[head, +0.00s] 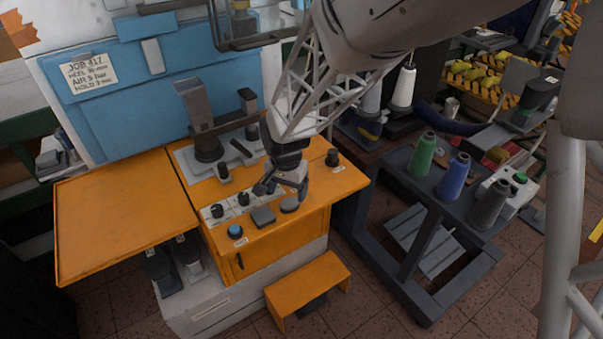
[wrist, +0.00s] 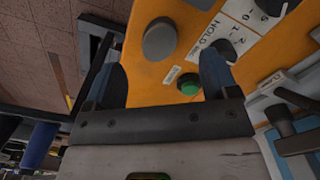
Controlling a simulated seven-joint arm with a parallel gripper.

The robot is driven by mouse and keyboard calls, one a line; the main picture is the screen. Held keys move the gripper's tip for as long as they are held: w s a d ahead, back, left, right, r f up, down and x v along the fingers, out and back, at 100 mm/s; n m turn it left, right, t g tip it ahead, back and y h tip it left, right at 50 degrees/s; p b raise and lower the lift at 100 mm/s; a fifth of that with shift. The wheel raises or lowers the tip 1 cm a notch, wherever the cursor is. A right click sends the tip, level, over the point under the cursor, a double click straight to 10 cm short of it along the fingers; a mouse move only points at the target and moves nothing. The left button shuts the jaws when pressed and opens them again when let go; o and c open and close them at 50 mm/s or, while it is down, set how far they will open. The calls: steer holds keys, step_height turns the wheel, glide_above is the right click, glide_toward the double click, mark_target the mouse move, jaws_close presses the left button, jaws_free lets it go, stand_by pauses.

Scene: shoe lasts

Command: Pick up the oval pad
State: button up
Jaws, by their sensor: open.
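My gripper (head: 280,184) is above the bench, just behind the oval pad. Its fingers are apart and empty in the wrist view (wrist: 160,72). The exact height of the fingertips over the bench is hard to tell.
Black knobs (head: 230,204) and a blue button (head: 235,231) are further left. A green button (wrist: 190,87) shows near my right finger. A dark knob (head: 332,157) stands at the bench's right edge.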

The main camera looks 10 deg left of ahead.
mark_target(289, 204)
steer(key=shift+f, duration=0.1)
steer(key=shift+d+f, duration=0.1)
steer(key=shift+f, duration=2.4)
steer(key=shift+c, duration=0.3)
steer(key=c, duration=1)
steer(key=shift+r, duration=0.2)
steer(key=shift+r, duration=0.45)
steer(key=shift+s+d+r, duration=0.1)
steer(key=shift+s+r, duration=0.1)
steer(key=shift+r, duration=0.4)
steer(key=shift+s+d+r, duration=0.1)
steer(key=shift+s+r, duration=0.05)
steer(key=shift+r, duration=0.45)
steer(key=s+d, duration=0.2)
steer(key=s, duration=0.2)
steer(key=s+d+r, duration=0.1)
steer(key=s+d, duration=0.2)
steer(key=s, duration=0.1)
steer(key=s+d, duration=0.3)
steer(key=s, duration=0.1)
steer(key=shift+s+d+r, duration=0.15)
steer(key=shift+s, duration=0.25)
